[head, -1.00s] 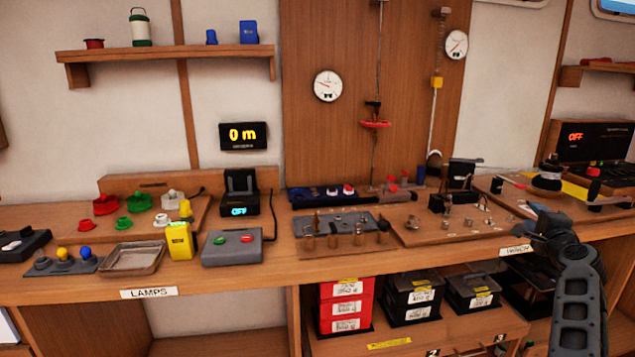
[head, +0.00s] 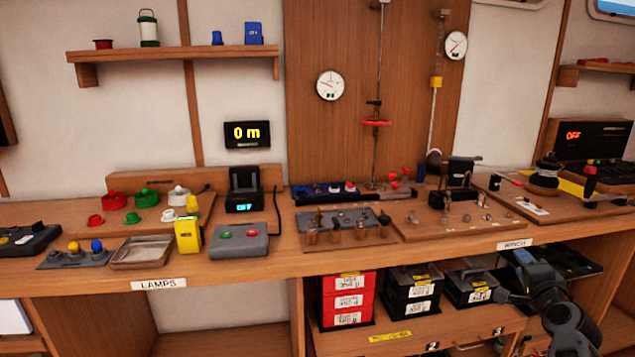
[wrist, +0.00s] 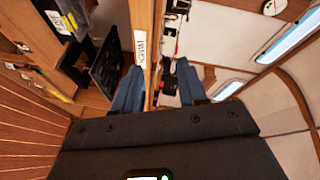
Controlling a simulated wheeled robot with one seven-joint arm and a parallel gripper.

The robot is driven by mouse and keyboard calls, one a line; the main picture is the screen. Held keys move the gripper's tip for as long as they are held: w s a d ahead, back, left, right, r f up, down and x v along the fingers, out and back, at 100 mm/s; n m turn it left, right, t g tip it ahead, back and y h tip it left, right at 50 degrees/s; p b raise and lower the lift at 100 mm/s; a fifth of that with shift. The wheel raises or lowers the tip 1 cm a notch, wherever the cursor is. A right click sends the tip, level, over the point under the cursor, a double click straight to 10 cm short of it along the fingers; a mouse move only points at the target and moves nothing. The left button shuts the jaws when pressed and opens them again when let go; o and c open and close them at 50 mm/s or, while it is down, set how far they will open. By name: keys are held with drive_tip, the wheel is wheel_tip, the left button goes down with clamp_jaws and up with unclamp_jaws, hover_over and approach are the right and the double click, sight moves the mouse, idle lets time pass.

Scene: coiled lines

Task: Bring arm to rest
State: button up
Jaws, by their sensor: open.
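My gripper (head: 512,277) is at the lower right of the head view, low in front of the bench edge and the shelf below it. In the wrist view my gripper (wrist: 156,84) shows two blue fingers spread apart with nothing between them. The bench edge with the WINCH label (wrist: 141,50) appears beyond and between the fingers. My arm reaches up from the bottom right of the head view. Nothing is held.
The wooden bench (head: 270,276) runs across the view, crowded with lamp parts and winch parts. Below it stand red boxes (head: 347,299), a black box (head: 411,294) and another black box (head: 470,287), partly near my gripper. The bay under the bench at left (head: 225,325) is clear.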

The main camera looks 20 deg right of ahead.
drive_tip(key=s+a+f+n+y, duration=0.1)
drive_tip(key=s+a+f+n, duration=0.25)
drive_tip(key=s+a, duration=0.4)
drive_tip(key=s+a+f+n+y, duration=0.25)
drive_tip(key=s+a+n, duration=0.25)
drive_tip(key=a, duration=0.6)
drive_tip(key=s+a+f+n+y, duration=0.1)
drive_tip(key=s+a+f+n, duration=0.4)
drive_tip(key=a, duration=0.4)
drive_tip(key=s+a+r+n+y, duration=0.2)
drive_tip(key=s+a+r+n, duration=0.2)
drive_tip(key=s+a, duration=0.5)
drive_tip(key=s+a+r+n+t+y, duration=0.1)
drive_tip(key=s+a+r+n+y, duration=0.2)
drive_tip(key=s+a+r, duration=0.6)
drive_tip(key=shift+s+a+r+n+y, duration=0.2)
drive_tip(key=shift+s+a+n+y, duration=0.15)
drive_tip(key=shift+s+a+n, duration=0.65)
drive_tip(key=shift+s+d+m, duration=0.2)
drive_tip(key=shift+s+m, duration=0.05)
drive_tip(key=shift+m, duration=0.1)
